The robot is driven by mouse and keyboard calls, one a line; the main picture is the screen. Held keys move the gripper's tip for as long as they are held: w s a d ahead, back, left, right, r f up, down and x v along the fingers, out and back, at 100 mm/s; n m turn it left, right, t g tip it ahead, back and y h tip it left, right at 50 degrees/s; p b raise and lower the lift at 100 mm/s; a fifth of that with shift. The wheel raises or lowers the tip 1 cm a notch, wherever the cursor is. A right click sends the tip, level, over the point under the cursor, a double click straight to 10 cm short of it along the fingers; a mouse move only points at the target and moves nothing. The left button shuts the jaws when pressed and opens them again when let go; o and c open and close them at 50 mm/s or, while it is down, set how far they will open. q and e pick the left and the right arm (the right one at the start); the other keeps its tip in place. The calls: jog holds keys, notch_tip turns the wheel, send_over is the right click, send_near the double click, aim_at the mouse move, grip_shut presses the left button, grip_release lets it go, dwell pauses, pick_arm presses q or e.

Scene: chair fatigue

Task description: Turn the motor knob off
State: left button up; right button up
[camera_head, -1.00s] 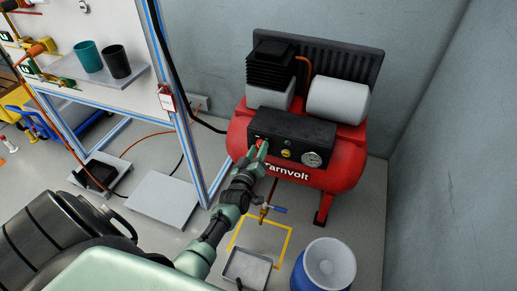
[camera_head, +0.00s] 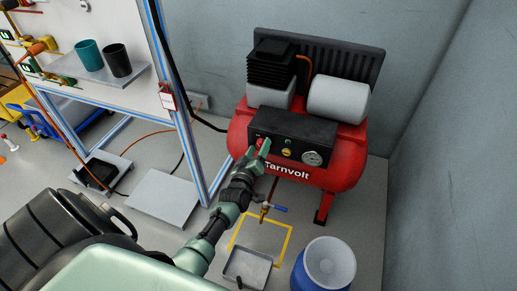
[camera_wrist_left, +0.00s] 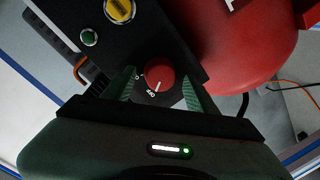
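The motor knob (camera_wrist_left: 159,73) is a round red knob on the black control panel of the compressor. A white pointer line on it faces the bottom of the wrist view, near a small white "OFF" marking. In the head view the knob (camera_head: 259,142) shows at the panel's left end. My left gripper (camera_head: 258,152) is at the panel, with its green fingers open on either side of the knob. In the left wrist view the gripper (camera_wrist_left: 160,92) shows gaps between both fingers and the knob. My right gripper is not in view.
The red compressor (camera_head: 345,168) stands by the grey wall. Its panel also carries a yellow button (camera_wrist_left: 120,9), a green button (camera_wrist_left: 89,37) and a gauge (camera_head: 312,158). A blue drum (camera_head: 301,275) and a metal tray (camera_head: 248,268) are on the floor in front.

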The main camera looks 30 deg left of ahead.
pick_arm(q)
jog(key=shift+s+d, duration=0.15)
jog(key=shift+s, duration=0.15)
jog(key=p+v, duration=0.2)
jog(key=v, duration=0.5)
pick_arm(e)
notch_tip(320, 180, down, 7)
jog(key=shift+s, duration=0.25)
pick_arm(q)
jog(key=shift+s, duration=0.1)
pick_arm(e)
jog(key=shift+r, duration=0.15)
